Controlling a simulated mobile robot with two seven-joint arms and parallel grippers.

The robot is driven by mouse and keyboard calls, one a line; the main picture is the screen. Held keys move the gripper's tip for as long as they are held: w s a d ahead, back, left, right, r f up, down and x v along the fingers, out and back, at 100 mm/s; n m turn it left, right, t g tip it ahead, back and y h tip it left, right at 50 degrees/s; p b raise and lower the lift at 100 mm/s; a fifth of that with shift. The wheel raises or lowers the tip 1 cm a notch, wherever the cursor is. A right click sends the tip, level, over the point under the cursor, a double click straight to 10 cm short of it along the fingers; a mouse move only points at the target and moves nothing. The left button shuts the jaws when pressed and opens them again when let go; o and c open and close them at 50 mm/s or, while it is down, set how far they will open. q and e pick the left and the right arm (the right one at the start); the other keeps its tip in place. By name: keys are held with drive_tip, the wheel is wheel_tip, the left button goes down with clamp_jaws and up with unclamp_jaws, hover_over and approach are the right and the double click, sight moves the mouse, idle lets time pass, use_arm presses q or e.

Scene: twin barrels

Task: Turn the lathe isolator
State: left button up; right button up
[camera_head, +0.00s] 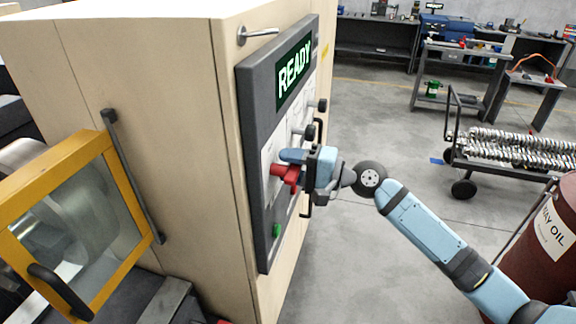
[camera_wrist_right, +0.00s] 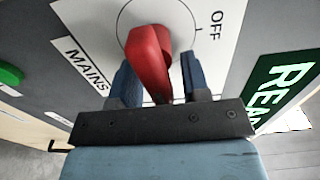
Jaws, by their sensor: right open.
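The lathe isolator is a red handle (camera_head: 283,172) on the dark control panel on the side of the beige lathe cabinet. It also shows in the right wrist view (camera_wrist_right: 150,62), on a white plate (camera_wrist_right: 205,20) marked "MAINS" and "OFF". My right gripper (camera_head: 296,168) is at the panel with its fingers on both sides of the handle. In the right wrist view the open blue fingers (camera_wrist_right: 158,75) stand left and right of the handle, with gaps visible. Whether a finger touches it cannot be told. My left gripper is not in view.
The panel display (camera_head: 294,72) reads "READY". A green button (camera_head: 276,230) sits low on the panel, and dark knobs (camera_head: 310,132) stick out near my gripper. A yellow-framed door (camera_head: 80,215) is at left. A red-brown barrel (camera_head: 535,250) stands at right beside my arm.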

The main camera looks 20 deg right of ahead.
drive_tip(key=b+v, duration=0.5)
drive_tip(key=v, duration=0.8)
drive_tip(key=shift+s, duration=0.2)
drive_tip(key=shift+d, duration=0.1)
drive_tip(key=s+a+f+n+t+h, duration=0.15)
drive_tip(key=f+h, duration=0.25)
drive_tip(key=f, duration=0.8)
drive_tip(key=s+a+f+n+t+h, duration=0.1)
drive_tip(key=s+a+f+n+h, duration=0.15)
drive_tip(key=f, duration=0.95)
drive_tip(key=s+a+f+n+h, duration=0.2)
drive_tip(key=s+f+n, duration=0.1)
drive_tip(key=s+f, duration=0.4)
drive_tip(key=s+a+f+n+g+h+p, duration=0.1)
drive_tip(key=s+a+f+n+h, duration=0.1)
drive_tip(key=s+f, duration=0.5)
drive_tip(key=shift+s+a+f+n+h, duration=0.3)
drive_tip(key=shift+s+n+h, duration=0.2)
drive_tip(key=shift+s+h, duration=0.2)
drive_tip(key=shift+g, duration=0.25)
